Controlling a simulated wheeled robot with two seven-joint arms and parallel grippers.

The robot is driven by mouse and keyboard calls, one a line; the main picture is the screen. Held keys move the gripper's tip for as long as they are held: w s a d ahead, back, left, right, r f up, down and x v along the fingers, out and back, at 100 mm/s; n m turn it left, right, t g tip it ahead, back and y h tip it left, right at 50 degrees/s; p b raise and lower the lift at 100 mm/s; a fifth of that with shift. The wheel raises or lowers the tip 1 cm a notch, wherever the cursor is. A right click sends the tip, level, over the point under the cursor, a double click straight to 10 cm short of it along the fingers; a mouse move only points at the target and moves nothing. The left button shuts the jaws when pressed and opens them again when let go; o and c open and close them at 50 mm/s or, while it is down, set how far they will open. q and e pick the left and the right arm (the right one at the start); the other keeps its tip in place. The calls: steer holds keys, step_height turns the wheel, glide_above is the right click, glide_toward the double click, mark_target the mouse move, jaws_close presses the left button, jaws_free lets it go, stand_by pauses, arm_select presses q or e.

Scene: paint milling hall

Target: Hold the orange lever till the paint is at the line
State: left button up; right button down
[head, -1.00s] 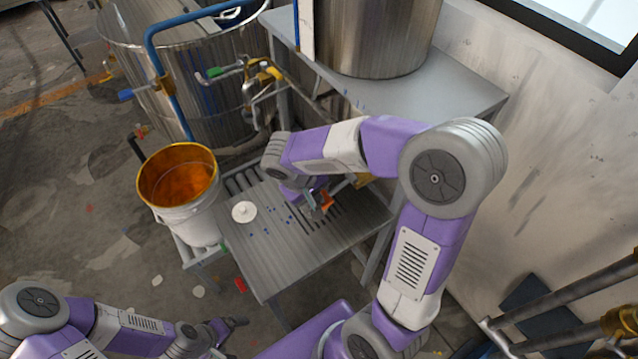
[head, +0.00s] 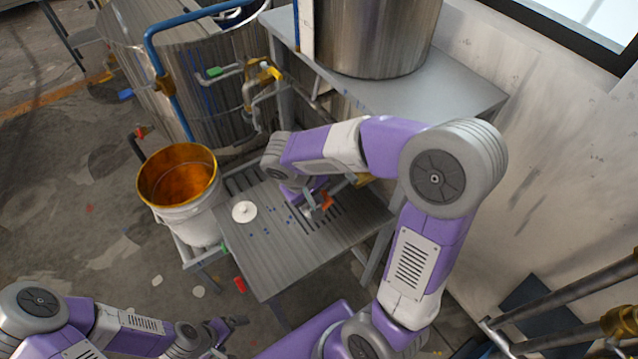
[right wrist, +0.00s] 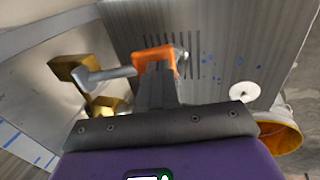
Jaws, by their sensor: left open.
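The orange lever (head: 326,201) sits over the slotted part of the metal bench, by a brass valve; it also shows in the right wrist view (right wrist: 154,57). My right gripper (right wrist: 157,78) has its fingers close together at the lever and looks shut on it; the exact contact is partly hidden. A white bucket (head: 196,226) at the bench's left end has an orange-brown inside with orange paint (head: 182,186) in it. I cannot make out a fill line in the bucket. My left gripper (head: 236,322) is open and empty, low at the left, away from the bench.
The metal bench (head: 287,268) carries a white round lid (head: 244,212) and blue paint spots. A steel tank (head: 385,35) stands on a shelf behind. A larger vat (head: 190,85) with blue pipes is at the back left. Railings are at the lower right.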

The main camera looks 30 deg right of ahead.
steer(key=shift+s+f, duration=0.15)
steer(key=shift+s, duration=0.05)
steer(key=shift+r+p, duration=0.3)
steer(key=shift+p, duration=0.05)
steer(key=a+p+v, duration=0.1)
steer(key=p+v, duration=0.2)
steer(key=v, duration=1)
steer(key=shift+w+r, duration=0.2)
steer(key=shift+a+p, duration=0.1)
steer(key=shift+p, duration=0.2)
